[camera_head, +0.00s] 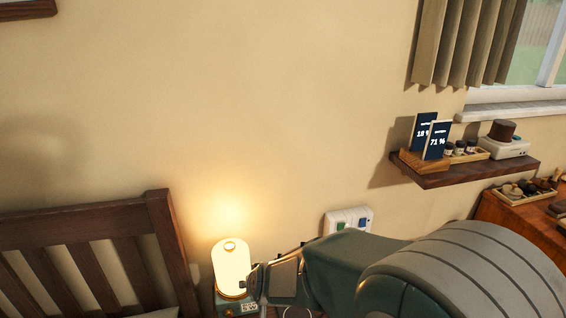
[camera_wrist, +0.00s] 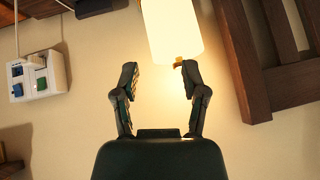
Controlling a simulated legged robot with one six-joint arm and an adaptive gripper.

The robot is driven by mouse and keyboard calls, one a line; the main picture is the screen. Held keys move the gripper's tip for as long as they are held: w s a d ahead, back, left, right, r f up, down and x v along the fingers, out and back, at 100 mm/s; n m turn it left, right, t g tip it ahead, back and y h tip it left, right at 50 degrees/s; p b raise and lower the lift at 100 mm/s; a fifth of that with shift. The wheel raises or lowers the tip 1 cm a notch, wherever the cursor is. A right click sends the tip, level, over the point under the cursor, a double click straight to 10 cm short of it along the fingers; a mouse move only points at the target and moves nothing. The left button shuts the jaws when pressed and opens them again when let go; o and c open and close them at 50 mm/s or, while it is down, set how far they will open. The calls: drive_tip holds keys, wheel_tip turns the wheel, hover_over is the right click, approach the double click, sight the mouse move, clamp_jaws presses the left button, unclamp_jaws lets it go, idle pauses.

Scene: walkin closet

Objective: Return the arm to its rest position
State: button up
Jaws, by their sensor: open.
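My gripper (camera_wrist: 158,82) is open in the wrist view, its two fingers apart with nothing between them. In the head view my gripper (camera_head: 256,284) is at the lower middle, right beside a glowing lamp (camera_head: 231,266). The lamp's lit shade (camera_wrist: 172,30) shows just beyond the fingertips in the wrist view. I cannot tell whether a fingertip touches the lamp. My green and grey arm reaches in from the lower right of the head view and hides part of what stands below.
A wooden slatted headboard (camera_head: 90,228) stands left of the lamp. A white wall panel (camera_head: 348,220) with green and blue parts is behind my arm. A dark shelf (camera_head: 470,174) with cards and small items is at right, near a wooden dresser (camera_head: 520,222).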

drive_tip(key=s+d+r+m+h, duration=0.1)
drive_tip(key=s+d+r, duration=0.6)
drive_tip(key=s+d, duration=0.3)
drive_tip(key=s+d+r+m+g+h, duration=0.1)
drive_tip(key=s+d+r+h, duration=0.1)
drive_tip(key=s+d+r, duration=0.6)
drive_tip(key=s+d, duration=0.2)
drive_tip(key=d, duration=0.2)
drive_tip(key=shift+s+d+r+g+h, duration=0.15)
drive_tip(key=shift+r+g+h, duration=0.05)
drive_tip(key=shift+g+h, duration=0.1)
